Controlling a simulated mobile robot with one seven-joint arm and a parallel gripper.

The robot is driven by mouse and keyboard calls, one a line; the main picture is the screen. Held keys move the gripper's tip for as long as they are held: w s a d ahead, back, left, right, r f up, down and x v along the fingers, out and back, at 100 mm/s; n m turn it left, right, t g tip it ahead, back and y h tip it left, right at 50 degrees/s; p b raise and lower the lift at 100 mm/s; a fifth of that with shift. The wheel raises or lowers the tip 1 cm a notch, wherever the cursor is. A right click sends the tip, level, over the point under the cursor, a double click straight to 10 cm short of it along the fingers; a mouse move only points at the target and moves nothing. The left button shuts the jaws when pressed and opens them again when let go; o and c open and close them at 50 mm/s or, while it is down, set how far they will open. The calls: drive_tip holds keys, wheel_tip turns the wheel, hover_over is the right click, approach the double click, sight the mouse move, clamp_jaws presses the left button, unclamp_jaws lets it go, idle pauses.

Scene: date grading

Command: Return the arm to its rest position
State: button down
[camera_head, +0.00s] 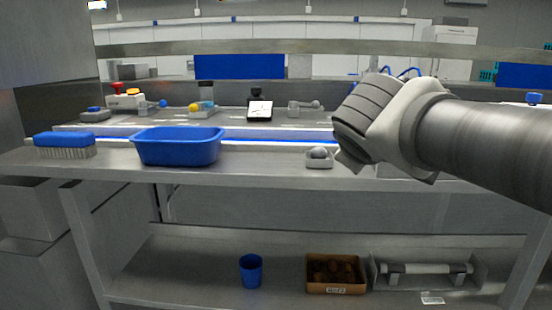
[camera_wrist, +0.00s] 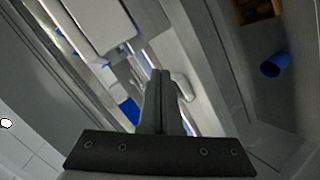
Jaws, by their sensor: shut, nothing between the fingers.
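My arm (camera_head: 470,140) reaches in from the right in the head view, above the front of the steel bench (camera_head: 270,178). Its thick grey end covers part of the bench, and the fingers cannot be made out there. In the wrist view my gripper (camera_wrist: 160,73) points away from the camera with its two fingers together. It is shut and empty. No object touches the fingertips as far as I can see.
A blue tub (camera_head: 178,148), a brush (camera_head: 65,146) and a small grey holder with a rounded piece (camera_head: 319,158) stand on the bench. On the lower shelf are a blue cup (camera_head: 251,270), a brown box (camera_head: 335,288) and a roller (camera_head: 425,268). The cup also shows in the wrist view (camera_wrist: 274,66).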

drive_tip(key=s+f+m+g+y+b, duration=0.25)
drive_tip(key=s+f+m, duration=0.25)
drive_tip(key=s+f, duration=0.65)
drive_tip(key=s+f+m+g+y+b, duration=0.1)
drive_tip(key=s+f+m+g+b, duration=0.3)
drive_tip(key=s+f, duration=0.8)
drive_tip(key=w+r+p, duration=0.1)
drive_tip(key=r+p, duration=0.8)
drive_tip(key=p, duration=0.1)
drive_tip(key=w+r+p, duration=0.2)
drive_tip(key=r+p, duration=0.7)
drive_tip(key=p, duration=0.2)
drive_tip(key=shift+w, duration=0.25)
